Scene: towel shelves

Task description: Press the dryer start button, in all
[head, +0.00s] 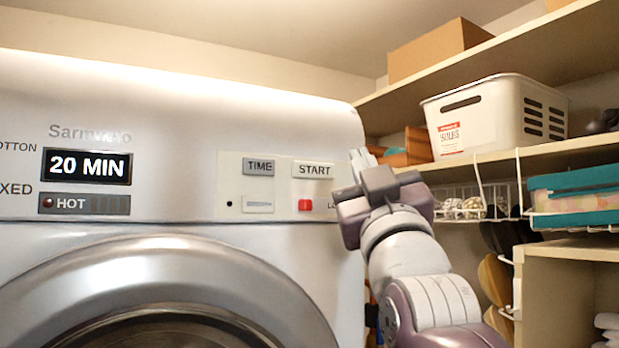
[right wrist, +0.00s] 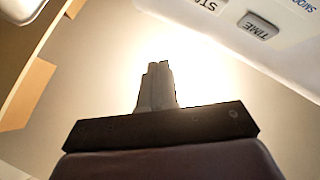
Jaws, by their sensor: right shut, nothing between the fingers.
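The dryer (head: 180,240) fills the left of the head view, with a silver front and a round door below. Its display (head: 87,166) reads 20 MIN, and HOT shows under it. Part of the START key also shows in the right wrist view (right wrist: 209,6), at the top edge. My right gripper (head: 358,160) is shut and empty, just right of the START button. Whether it touches the dryer I cannot tell. My left gripper is out of view.
The TIME key (head: 259,167) sits left of START. My right arm stands between the dryer and the shelves.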

